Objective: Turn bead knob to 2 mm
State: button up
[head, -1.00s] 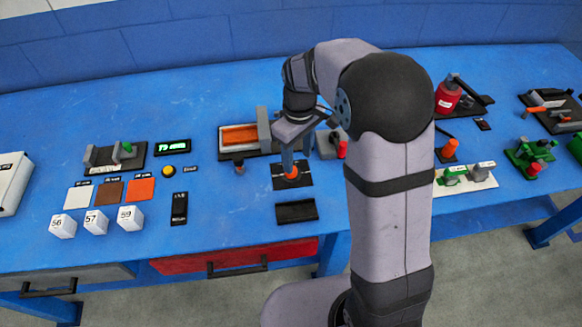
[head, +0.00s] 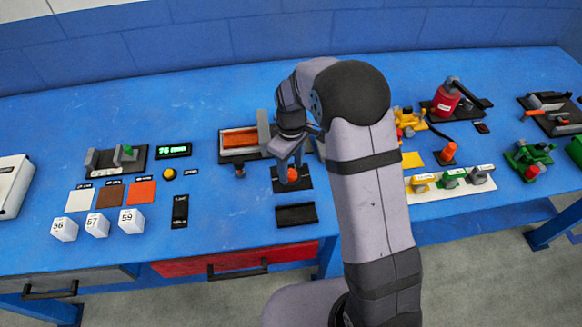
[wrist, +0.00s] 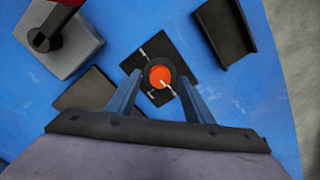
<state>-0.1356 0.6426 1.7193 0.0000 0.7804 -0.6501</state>
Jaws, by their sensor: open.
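The bead knob is round and orange-red (head: 291,175), on a small black plate (head: 303,186) near the front middle of the bench. In the wrist view the knob (wrist: 160,76) has a pale pointer line toward the lower right. Its plate (wrist: 176,50) carries white marks; their labels are too small to read. My gripper (head: 290,167) is directly over the knob, pointing down. In the wrist view its open fingers (wrist: 160,82) stand on either side of the knob. Whether they touch it cannot be told. The fingers partly hide the plate.
A black channel-shaped holder (head: 296,215) lies in front of the plate. A tray with an orange strip (head: 239,138) and grey block is behind. A black display with green digits (head: 173,150) stands left. Bare blue bench lies between the display and the tray.

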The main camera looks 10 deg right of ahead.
jog(key=shift+f, duration=0.65)
jog(key=c, duration=1)
jog(key=shift+c, duration=0.2)
jog(key=shift+m, duration=0.4)
jog(key=m+p, duration=0.1)
jog(key=m, duration=0.4)
jog(key=shift+r, duration=0.1)
jog(key=m+p, duration=0.1)
jog(key=m, duration=0.5)
